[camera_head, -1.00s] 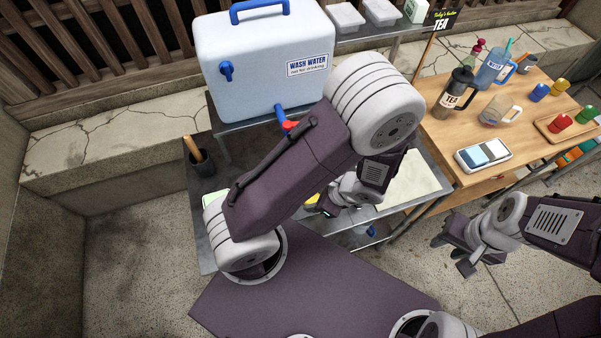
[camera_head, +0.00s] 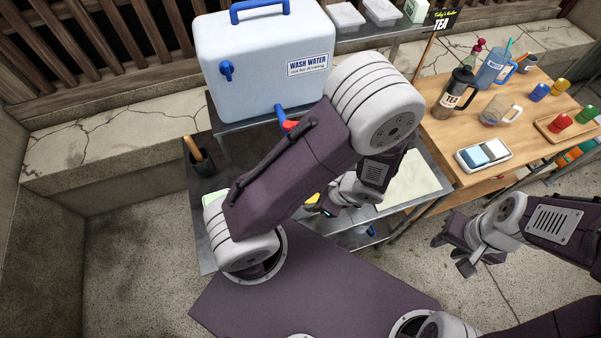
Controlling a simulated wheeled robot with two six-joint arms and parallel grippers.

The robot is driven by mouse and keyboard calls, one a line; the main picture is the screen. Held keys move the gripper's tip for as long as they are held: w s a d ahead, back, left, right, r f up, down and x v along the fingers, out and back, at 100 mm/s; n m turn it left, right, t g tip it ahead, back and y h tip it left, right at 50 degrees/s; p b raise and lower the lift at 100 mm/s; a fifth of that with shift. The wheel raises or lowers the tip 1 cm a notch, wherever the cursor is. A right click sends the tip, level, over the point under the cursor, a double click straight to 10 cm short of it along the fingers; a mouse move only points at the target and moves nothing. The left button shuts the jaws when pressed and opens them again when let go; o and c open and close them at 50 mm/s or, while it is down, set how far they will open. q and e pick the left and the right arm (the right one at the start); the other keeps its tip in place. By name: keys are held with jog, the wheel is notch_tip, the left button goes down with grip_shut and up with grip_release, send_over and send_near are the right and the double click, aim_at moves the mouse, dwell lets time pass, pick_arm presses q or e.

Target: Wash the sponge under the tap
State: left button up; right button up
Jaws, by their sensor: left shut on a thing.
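The wash water tank (camera_head: 262,75) is a large white box with a blue handle on a stand at the back. Its tap, a blue spout (camera_head: 279,112) with a red part (camera_head: 290,125), points to the front, partly hidden by my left arm. My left gripper (camera_head: 318,208) is over the metal sink table in front of the tank, shut on what looks like the yellow sponge (camera_head: 312,198). Only a sliver of yellow shows, and the basin below is mostly hidden by my arm. My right gripper (camera_head: 452,256) is open and empty over the floor at the right.
A metal table (camera_head: 202,228) holds a dark pot with a wooden handle (camera_head: 199,158) at its left. A pale board (camera_head: 408,180) lies at its right. A wooden table (camera_head: 440,135) at the right bears a tea press, jugs, cups and a card reader.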

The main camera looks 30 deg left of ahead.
pick_arm(q)
jog(key=shift+s+d+r+p, duration=0.15)
jog(key=shift+r+p, duration=0.15)
jog(key=shift+p, duration=0.05)
jog(key=s+d+r+p, duration=0.1)
jog(key=p, duration=0.1)
jog(key=s+d+r+p, duration=0.2)
jog(key=shift+d+r, duration=0.2)
jog(key=shift+d, duration=0.05)
